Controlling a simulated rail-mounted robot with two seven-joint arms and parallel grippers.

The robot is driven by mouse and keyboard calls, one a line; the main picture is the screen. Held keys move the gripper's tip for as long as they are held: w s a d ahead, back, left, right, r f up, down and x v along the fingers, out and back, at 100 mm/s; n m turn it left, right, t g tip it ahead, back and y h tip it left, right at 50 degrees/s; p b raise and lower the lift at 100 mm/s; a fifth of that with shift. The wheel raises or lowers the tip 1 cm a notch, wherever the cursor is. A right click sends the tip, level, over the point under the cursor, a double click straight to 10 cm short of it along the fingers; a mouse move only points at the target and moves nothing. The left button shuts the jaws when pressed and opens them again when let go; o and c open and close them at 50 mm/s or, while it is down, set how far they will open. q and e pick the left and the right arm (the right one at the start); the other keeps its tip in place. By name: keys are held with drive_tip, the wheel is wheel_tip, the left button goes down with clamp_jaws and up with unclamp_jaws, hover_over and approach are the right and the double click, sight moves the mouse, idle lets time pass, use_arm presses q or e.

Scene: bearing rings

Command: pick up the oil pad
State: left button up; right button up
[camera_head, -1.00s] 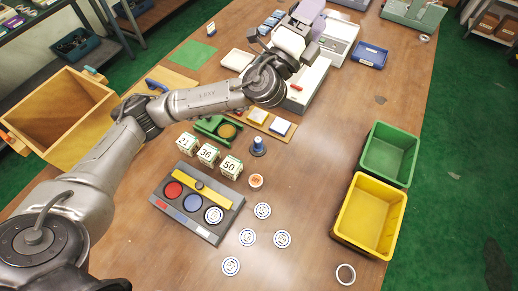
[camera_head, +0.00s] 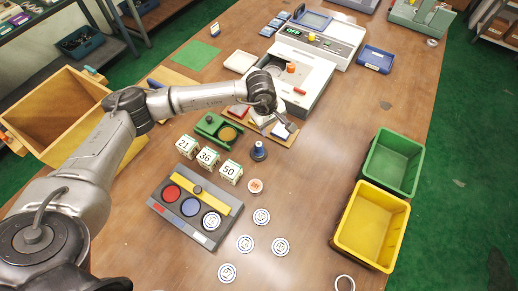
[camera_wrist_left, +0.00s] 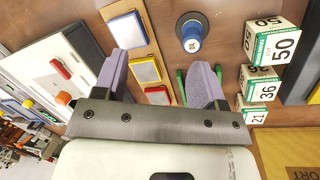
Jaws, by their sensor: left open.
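My left gripper (camera_head: 272,122) is above the wooden board with small framed pads; its fingers (camera_wrist_left: 160,76) are spread and nothing shows held. In the left wrist view, the blue-framed pad (camera_wrist_left: 127,29), yellow-framed pad (camera_wrist_left: 146,70) and red-framed pad (camera_wrist_left: 158,95) lie in a row, the last two between the fingers in the picture. In the head view the arm partly hides them; the blue-framed pad (camera_head: 280,131) shows. No readable label marks any as the oil pad. A green holder with a yellow-brown round pad (camera_head: 228,133) stands nearby. My right gripper is not seen.
A white machine (camera_head: 318,45) is behind. A grey case (camera_head: 190,207) and several loose rings (camera_head: 261,216) lie in front; green (camera_head: 394,160) and yellow (camera_head: 372,225) bins stand right.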

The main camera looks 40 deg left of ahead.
sight(259, 144)
use_arm(q)
drive_tip(key=s+f+m, duration=0.1)
drive_tip(key=f, duration=0.1)
drive_tip(key=a+f+m+g+y, duration=0.1)
drive_tip(key=f, duration=0.2)
drive_tip(key=s+a+f+m+g, duration=0.1)
drive_tip(key=f, duration=0.2)
drive_tip(key=shift+s+a+f+y, duration=0.1)
drive_tip(key=shift+s+a+y, duration=0.05)
drive_tip(key=shift+s+y, duration=0.25)
drive_tip(key=shift+a+f, duration=0.15)
drive_tip(key=shift+f, duration=1.35)
drive_tip(key=shift+a+f, duration=0.15)
drive_tip(key=shift+f, duration=1.35)
drive_tip(key=c, duration=1.1)
